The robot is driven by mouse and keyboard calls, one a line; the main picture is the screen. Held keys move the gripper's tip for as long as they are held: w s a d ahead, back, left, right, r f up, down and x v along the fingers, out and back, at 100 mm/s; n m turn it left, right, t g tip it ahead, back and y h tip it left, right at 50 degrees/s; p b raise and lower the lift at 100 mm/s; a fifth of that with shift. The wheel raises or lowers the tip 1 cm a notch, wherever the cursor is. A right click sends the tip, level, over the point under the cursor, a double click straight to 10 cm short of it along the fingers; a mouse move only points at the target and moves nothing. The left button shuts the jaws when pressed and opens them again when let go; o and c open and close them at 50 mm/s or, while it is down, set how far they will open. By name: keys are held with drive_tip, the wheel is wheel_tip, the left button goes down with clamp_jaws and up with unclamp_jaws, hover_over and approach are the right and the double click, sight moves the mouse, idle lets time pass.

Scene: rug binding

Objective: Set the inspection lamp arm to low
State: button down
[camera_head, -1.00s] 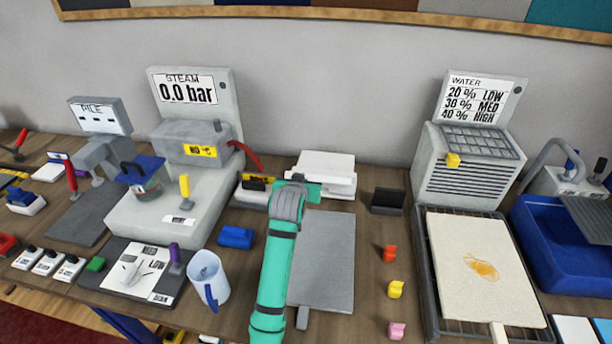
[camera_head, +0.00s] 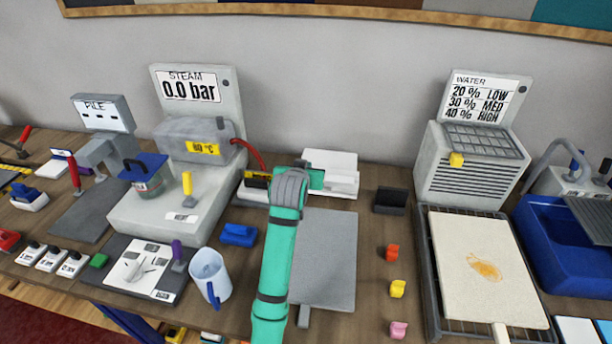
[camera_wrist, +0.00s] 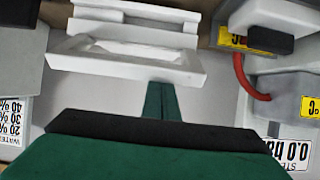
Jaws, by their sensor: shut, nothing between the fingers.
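No part in view is plainly marked as the inspection lamp arm, and I cannot tell its setting. A dark panel (camera_head: 112,283) at the front left carries a white printed sheet and a small upright piece with a purple top (camera_head: 177,250). My gripper (camera_head: 316,179) is shut and empty, in front of the white stepped unit (camera_head: 345,160) at the back middle. In the wrist view the green fingers (camera_wrist: 161,100) are together just by the edge of this white unit (camera_wrist: 130,62). Whether they touch it is unclear.
The steam unit (camera_head: 195,130) reads 0.0 bar, with a red hose beside my gripper. The water unit (camera_head: 470,165) stands right. A grey board (camera_head: 335,255) lies beside my arm.

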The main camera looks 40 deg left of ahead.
drive_tip(key=f+v, duration=0.1)
drive_tip(key=v, duration=0.8)
drive_tip(key=shift+s+d+f, duration=0.2)
drive_tip(key=shift+s+d, duration=0.05)
drive_tip(key=shift+s, duration=0.15)
drive_tip(key=shift+w, duration=0.15)
